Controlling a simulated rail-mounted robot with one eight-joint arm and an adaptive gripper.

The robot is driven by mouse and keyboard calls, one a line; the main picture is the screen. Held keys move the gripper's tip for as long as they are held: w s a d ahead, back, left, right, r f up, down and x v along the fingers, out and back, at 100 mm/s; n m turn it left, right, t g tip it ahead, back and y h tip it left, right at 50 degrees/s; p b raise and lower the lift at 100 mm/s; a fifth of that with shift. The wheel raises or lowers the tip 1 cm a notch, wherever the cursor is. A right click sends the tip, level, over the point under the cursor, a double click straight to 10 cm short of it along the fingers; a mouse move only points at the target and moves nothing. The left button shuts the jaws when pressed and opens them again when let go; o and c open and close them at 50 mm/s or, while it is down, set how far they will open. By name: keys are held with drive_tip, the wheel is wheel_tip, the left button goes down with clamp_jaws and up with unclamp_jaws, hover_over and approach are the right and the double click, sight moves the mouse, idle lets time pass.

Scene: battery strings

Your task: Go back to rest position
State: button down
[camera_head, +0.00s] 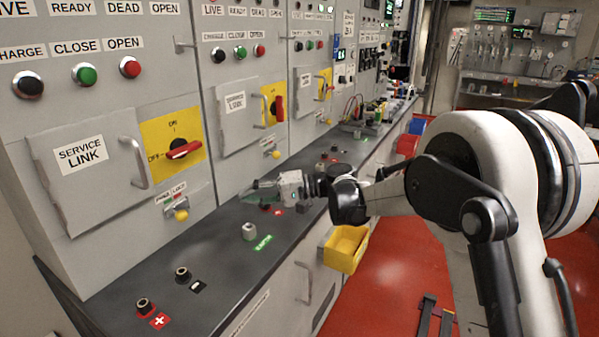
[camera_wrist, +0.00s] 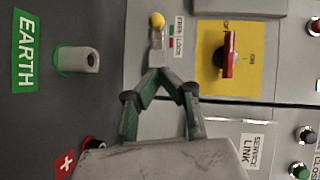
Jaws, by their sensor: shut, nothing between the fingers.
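My gripper (camera_head: 255,190) is above the dark bench top (camera_head: 220,264) in front of the cabinets, with my arm reaching in from the right. In the wrist view its two green fingers (camera_wrist: 160,74) meet at the tips with nothing between them. The tips point toward the cabinet front, near the yellow knob (camera_wrist: 156,20) of a panel lock. I cannot tell whether they touch anything.
A grey post (camera_head: 249,231) stands by the green EARTH label. Two terminals are near the bench's front-left. A yellow bin (camera_head: 346,248) hangs on the bench's front. Rotary switches (camera_head: 183,149) and handles jut from the cabinets. Red floor (camera_head: 395,280) lies open to the right.

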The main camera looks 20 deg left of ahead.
drive_tip(key=s+d+r+m+t+h, duration=0.2)
drive_tip(key=s+d+r+t+h, duration=0.15)
drive_tip(key=d, duration=0.95)
drive_tip(key=s+d+r+m+t+h, duration=0.25)
drive_tip(key=d+t, duration=0.25)
drive_tip(key=d, duration=0.7)
drive_tip(key=s+d+f+t+h, duration=0.1)
drive_tip(key=s+d+f+h, duration=0.1)
drive_tip(key=s+d, duration=0.4)
drive_tip(key=s+d+f+m+t+h+p, duration=0.1)
drive_tip(key=s+d+h, duration=0.3)
drive_tip(key=d, duration=1)
drive_tip(key=s+d+f+t+h, duration=0.3)
drive_tip(key=s+d, duration=0.4)
drive_tip(key=d, duration=0.3)
drive_tip(key=shift+s+p, duration=0.3)
